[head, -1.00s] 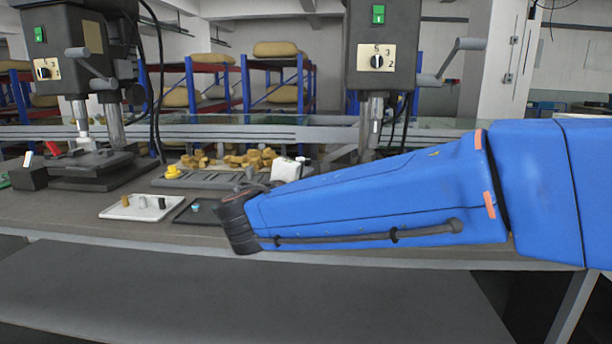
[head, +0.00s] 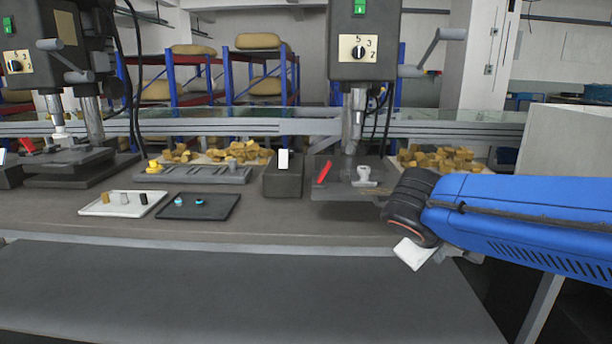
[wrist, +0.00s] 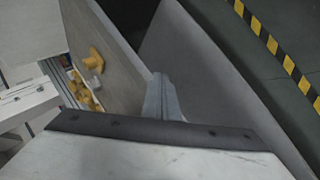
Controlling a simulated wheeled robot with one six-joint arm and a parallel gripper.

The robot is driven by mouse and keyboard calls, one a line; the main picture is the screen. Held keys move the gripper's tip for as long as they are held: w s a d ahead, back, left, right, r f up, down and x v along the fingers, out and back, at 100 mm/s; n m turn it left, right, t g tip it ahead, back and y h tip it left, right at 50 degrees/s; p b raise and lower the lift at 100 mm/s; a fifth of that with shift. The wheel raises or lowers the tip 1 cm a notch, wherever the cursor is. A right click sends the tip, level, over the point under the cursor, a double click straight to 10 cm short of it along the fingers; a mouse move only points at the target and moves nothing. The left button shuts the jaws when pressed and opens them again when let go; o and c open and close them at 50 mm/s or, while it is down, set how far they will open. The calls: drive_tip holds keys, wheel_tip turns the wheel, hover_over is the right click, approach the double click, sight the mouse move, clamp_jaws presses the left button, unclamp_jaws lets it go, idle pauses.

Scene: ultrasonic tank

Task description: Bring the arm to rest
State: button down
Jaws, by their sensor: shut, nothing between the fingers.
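My blue arm (head: 530,212) comes in from the right edge of the head view, in front of the right end of the workbench. Its black wrist (head: 411,207) points left, beside the right drill press's base. A white part of my gripper (head: 412,253) shows below the wrist, tilted; its fingers cannot be made out there. In the wrist view, my gripper's grey fingers (wrist: 160,83) are together and empty, above the bench and floor.
The workbench (head: 262,217) bears a white tray (head: 96,210) with small cylinders and a dark tray (head: 222,212) with small bluish parts. A dark block (head: 283,183) and two drill presses (head: 362,60) stand behind. Yellow-black floor tape (wrist: 272,45) lies beside the bench.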

drive_tip(key=s+f+m+y, duration=0.2)
drive_tip(key=s+f, duration=0.3)
drive_tip(key=s, duration=0.3)
drive_tip(key=s+d+f+m+g+y, duration=0.1)
drive_tip(key=s+f+m+y, duration=0.2)
drive_tip(key=s, duration=0.5)
drive_tip(key=shift+s+d+f+m+g+y, duration=0.15)
drive_tip(key=shift+s+f+m+g+y, duration=0.2)
drive_tip(key=shift+f, duration=0.55)
drive_tip(key=shift+w, duration=0.1)
